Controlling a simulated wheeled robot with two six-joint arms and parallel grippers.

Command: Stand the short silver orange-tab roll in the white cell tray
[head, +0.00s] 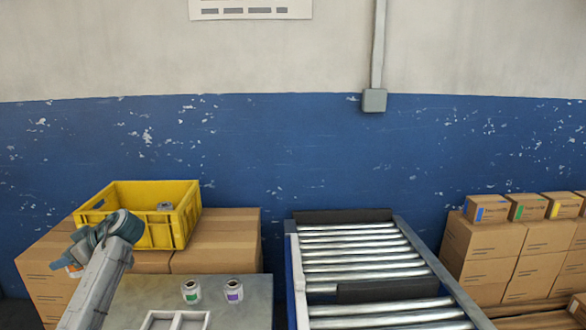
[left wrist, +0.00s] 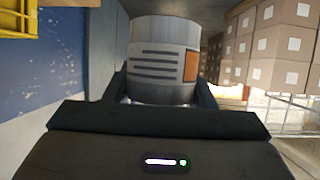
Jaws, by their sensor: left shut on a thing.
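My left gripper (head: 66,262) is at the left of the head view, left of the grey table and in front of the stacked cartons. In the left wrist view its dark fingers are shut on a silver roll (left wrist: 160,62) with an orange tab and dark printed lines. In the head view the held roll is mostly hidden; a little orange shows by the gripper. The white cell tray (head: 151,317) lies at the front of the table, cut off by the lower edge. The visible cells look empty. My right gripper is not in view.
Two short rolls, one green-tab (head: 191,292) and one purple-tab (head: 234,290), stand on the grey table (head: 257,291) behind the tray. A yellow crate (head: 172,229) holding a grey item sits on cartons behind. A roller conveyor (head: 362,262) is to the right, with cartons (head: 490,252) beyond.

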